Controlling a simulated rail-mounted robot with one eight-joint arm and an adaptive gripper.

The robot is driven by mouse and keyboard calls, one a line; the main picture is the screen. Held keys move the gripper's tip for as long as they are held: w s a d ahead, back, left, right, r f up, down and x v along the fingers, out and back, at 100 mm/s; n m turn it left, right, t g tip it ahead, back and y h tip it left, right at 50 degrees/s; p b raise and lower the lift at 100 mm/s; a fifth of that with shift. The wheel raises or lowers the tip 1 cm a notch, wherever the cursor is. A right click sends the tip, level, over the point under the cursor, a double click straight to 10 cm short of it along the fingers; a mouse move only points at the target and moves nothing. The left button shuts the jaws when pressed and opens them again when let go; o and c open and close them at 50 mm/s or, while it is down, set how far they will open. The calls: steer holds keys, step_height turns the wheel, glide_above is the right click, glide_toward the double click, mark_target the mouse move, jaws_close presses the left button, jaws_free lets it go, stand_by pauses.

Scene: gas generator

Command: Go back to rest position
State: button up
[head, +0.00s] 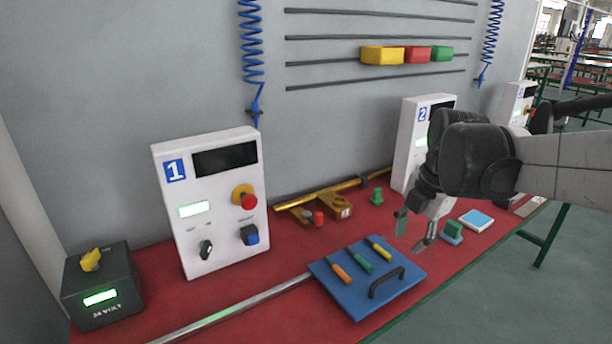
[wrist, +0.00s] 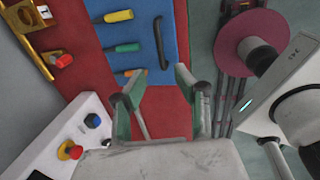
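My gripper (head: 411,236) hangs from the right above the red bench (head: 290,240), by the right edge of the blue tool board (head: 360,308). Its two fingers are apart with nothing between them. In the wrist view the open fingers of my gripper (wrist: 155,92) point toward the board and the red bench top. The board carries an orange-handled tool (head: 341,273), a green-handled tool (head: 359,260), a yellow-handled tool (head: 380,249) and a black handle (head: 385,282). My arm reaches in from the right and partly hides control box 2 (head: 408,140).
Control box 1 (head: 222,240) and a black 24 volt box (head: 125,318) stand at left. A brass fitting (head: 335,206) lies behind the board. A green block (head: 453,229) and a blue-white pad (head: 477,219) lie right of my gripper. A metal rail (head: 235,307) runs along the bench.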

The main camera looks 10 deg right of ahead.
steer(key=s+a+f+m+t, duration=0.1)
steer(key=s+a+m, duration=0.3)
steer(key=m, duration=0.7)
steer(key=s+a+f+m+t, duration=0.1)
steer(key=s+a+m+t, duration=0.3)
steer(key=s+m, duration=0.4)
steer(key=m, duration=0.3)
steer(key=shift+a+m+h, duration=0.3)
steer(key=shift+m+h, duration=0.1)
stand_by(0.9)
